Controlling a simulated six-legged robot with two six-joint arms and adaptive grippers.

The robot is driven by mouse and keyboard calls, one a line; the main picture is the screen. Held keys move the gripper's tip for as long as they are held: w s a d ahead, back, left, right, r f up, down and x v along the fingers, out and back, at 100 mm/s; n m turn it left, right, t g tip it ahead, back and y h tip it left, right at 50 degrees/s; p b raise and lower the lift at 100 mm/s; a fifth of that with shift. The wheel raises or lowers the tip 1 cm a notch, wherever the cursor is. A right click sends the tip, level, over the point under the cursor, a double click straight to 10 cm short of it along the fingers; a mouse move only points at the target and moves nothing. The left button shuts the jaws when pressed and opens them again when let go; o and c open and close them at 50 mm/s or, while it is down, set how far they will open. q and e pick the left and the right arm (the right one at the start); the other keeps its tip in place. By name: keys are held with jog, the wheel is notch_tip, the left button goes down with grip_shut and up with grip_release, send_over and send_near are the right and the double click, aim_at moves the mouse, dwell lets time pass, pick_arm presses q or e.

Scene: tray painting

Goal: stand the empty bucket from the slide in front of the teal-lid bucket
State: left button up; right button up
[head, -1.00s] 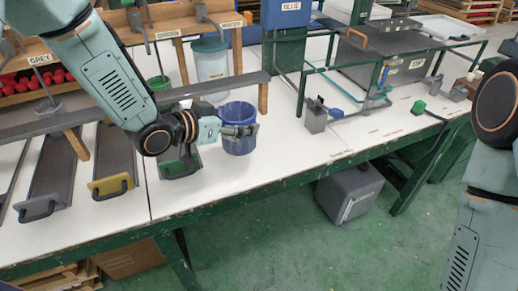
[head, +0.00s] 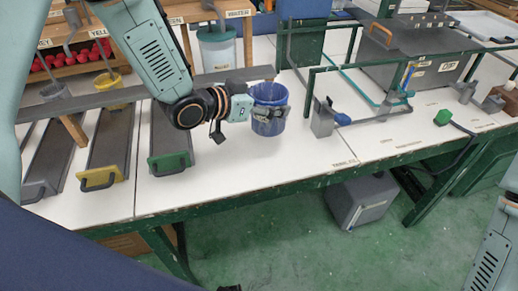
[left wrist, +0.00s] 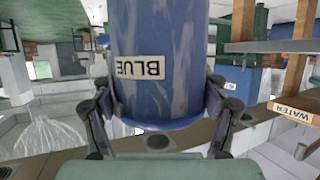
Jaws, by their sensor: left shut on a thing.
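A blue bucket (head: 269,95) is in my left gripper (head: 270,113), whose fingers are closed around its side. In the left wrist view the bucket (left wrist: 190,60) fills the middle, with a BLUE label upside down and a finger on each side. It looks upright over the white table; I cannot tell whether its base touches. Its inside shows dark blue, and the bottom is hidden. The teal-lid bucket (head: 217,52) stands behind the long grey rail, under the WATER sign, to the left and farther back. My right gripper is out of view.
The long grey rail (head: 225,76) runs behind the held bucket. Trays with green (head: 170,162), yellow (head: 98,178) and grey handles lie at left. A grey block (head: 322,118) with a blue-ended lever stands to the right. The table's front strip (head: 250,170) is clear.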

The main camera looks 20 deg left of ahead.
aim_at(266, 119)
pick_arm(q)
jog(key=shift+w+d+f, duration=0.1)
jog(key=shift+w+d, duration=0.05)
jog(key=f, duration=0.1)
jog(key=f+b, duration=0.1)
jog(key=f, duration=0.1)
jog(key=a+f, duration=0.1)
jog(key=f, duration=0.1)
jog(key=shift+f, duration=0.2)
jog(key=shift+d+f+b, duration=0.3)
jog(key=shift+f+b, duration=0.05)
jog(key=shift+f, duration=0.45)
jog(key=f, duration=0.3)
jog(key=shift+s+a+b, duration=0.2)
jog(key=shift+a+b, duration=0.05)
jog(key=shift+b, duration=0.1)
jog(key=shift+w+d, duration=0.15)
jog(key=o, duration=1.2)
jog(key=shift+f, duration=0.1)
jog(key=shift+o, duration=1.4)
